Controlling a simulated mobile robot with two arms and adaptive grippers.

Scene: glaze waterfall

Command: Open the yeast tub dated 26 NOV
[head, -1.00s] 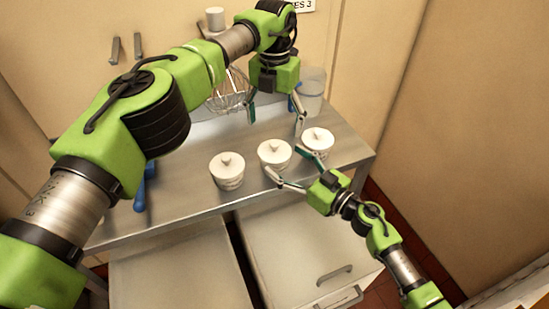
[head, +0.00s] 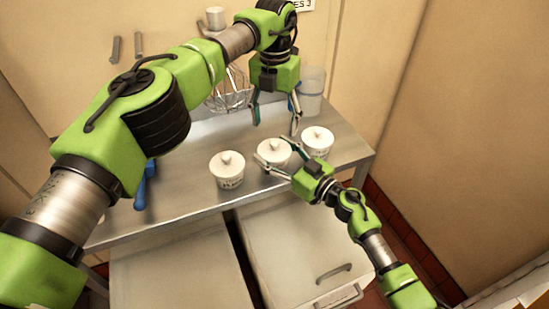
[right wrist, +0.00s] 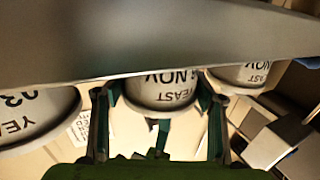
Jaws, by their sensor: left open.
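The middle white yeast tub (head: 274,152) stands on the steel table with its knobbed lid on. In the right wrist view, which is upside down, its label (right wrist: 165,88) reads YEAST and NOV; the day number is partly cut off. My right gripper (head: 276,152) has one finger on each side of this tub; the fingers (right wrist: 158,98) are very close to its wall, and I cannot tell whether they press on it. My left gripper (head: 275,122) is open and empty, above the table behind the middle tub.
Lidded tubs stand left (head: 227,169) and right (head: 317,142) of the middle one. One neighbour's label shows 03 (right wrist: 22,105). A whisk (head: 230,95) and a clear container (head: 311,92) are behind. A blue-handled object (head: 146,185) lies at left. The table front edge is close.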

